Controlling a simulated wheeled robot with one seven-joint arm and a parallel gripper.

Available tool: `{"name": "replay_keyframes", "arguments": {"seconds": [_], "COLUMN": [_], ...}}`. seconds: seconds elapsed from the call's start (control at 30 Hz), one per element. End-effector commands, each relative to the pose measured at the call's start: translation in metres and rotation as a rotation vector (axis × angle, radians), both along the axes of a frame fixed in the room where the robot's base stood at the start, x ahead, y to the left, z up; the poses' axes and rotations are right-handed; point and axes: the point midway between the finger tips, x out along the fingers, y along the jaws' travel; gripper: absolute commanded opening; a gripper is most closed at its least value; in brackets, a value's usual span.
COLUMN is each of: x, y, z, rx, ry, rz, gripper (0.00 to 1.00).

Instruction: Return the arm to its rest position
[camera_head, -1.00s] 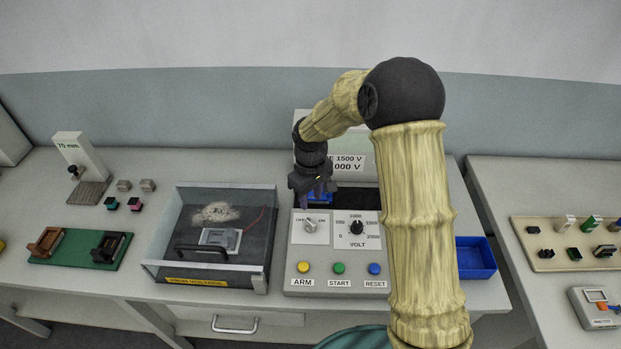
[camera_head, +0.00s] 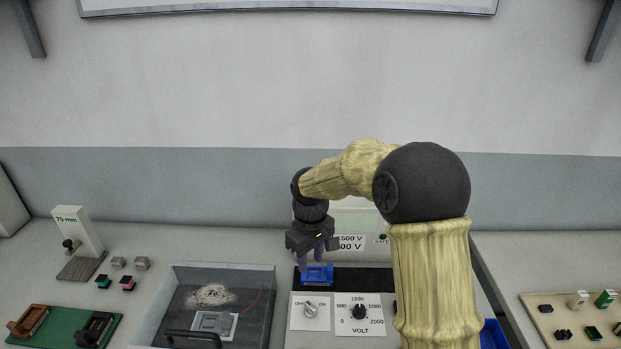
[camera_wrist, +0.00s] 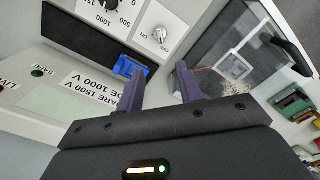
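My gripper (camera_head: 310,262) is on the bent arm above the back of the grey test panel (camera_head: 336,325). In the wrist view my gripper (camera_wrist: 160,88) shows two dark purple fingers spread apart, with nothing between them. A blue connector block (camera_head: 317,275) sits on the black strip at the back of the panel, just below and behind the fingers. It also shows beside one finger in the wrist view (camera_wrist: 129,67), apart from the grip space. My upper arm hides part of the panel's right side.
A glass-walled test box (camera_head: 165,310) stands left of the panel. Further left are a green fixture board (camera_head: 68,333) and a 75 mm block (camera_head: 78,228). A blue tray (camera_head: 494,335) is behind my arm, and a beige board (camera_head: 575,325) lies on the right table.

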Motion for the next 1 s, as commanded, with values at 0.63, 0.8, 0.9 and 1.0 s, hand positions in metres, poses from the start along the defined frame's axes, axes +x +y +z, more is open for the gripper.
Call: {"name": "replay_keyframes", "arguments": {"seconds": [0.63,0.8,0.9,1.0], "x": [-0.128,-0.173,-0.186,-0.189], "y": [-0.122,-0.147,-0.153,-0.154], "z": [0.009,0.005,0.003,0.002], "rx": [0.047,0.077,0.087,0.090], "ry": [-0.157,-0.204,-0.217,-0.220], "rz": [-0.535,-0.705,-0.754,-0.768], "gripper": [0.36,0.36,0.36,0.36]}}
